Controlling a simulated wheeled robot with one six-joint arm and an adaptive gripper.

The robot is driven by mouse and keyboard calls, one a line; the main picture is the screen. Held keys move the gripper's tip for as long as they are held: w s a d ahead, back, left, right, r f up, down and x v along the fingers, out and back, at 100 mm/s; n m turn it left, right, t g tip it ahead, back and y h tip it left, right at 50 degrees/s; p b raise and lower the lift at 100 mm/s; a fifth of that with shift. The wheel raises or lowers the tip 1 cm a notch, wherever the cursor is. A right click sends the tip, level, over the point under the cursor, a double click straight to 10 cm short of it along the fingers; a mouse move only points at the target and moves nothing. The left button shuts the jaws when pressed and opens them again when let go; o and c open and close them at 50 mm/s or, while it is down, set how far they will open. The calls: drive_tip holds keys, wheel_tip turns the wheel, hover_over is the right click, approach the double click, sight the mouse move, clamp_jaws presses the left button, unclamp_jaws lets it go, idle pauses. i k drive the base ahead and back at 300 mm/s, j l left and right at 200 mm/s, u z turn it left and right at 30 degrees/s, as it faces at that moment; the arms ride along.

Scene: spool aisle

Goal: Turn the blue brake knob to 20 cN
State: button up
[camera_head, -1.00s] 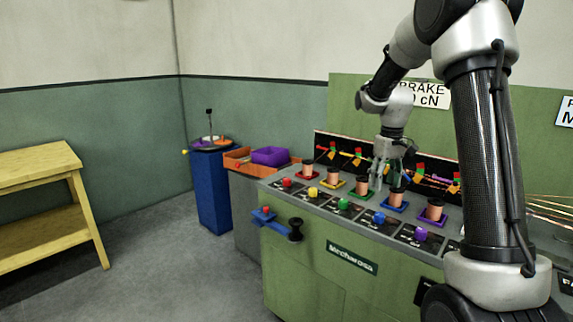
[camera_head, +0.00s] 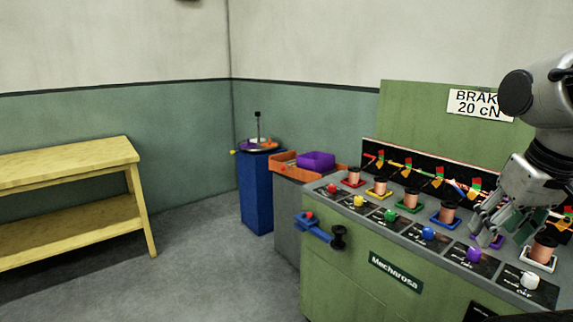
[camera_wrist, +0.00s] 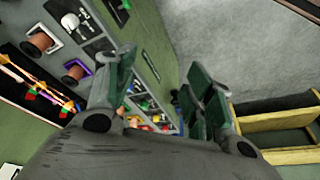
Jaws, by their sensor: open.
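The blue brake knob (camera_head: 428,233) sits on the sloped front panel of the green machine, in front of the copper spool on the blue base (camera_head: 447,213). My gripper (camera_head: 486,232) is at the right of the head view, above the panel near the purple knob (camera_head: 474,254), to the right of the blue knob. Its fingers are spread and hold nothing. In the wrist view the open fingers (camera_wrist: 160,90) frame part of the panel and several small coloured knobs. The blue knob's dial marks are too small to read. A sign (camera_head: 476,103) reads BRAKE 20 cN, partly covered by my arm.
Red (camera_head: 332,188), yellow (camera_head: 358,201), green (camera_head: 390,215) and white (camera_head: 529,281) knobs share the panel, with copper spools behind them. A blue crank (camera_head: 318,229) juts from the machine's front. A yellow bench (camera_head: 70,160) stands left; the grey floor between is clear.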

sight(427, 234)
drive_tip(key=i+j+z, duration=0.1)
drive_tip(key=i+j, duration=0.35)
drive_tip(key=j+z, duration=0.15)
drive_tip(key=z, duration=2.5)
drive_tip(key=u, duration=1.8)
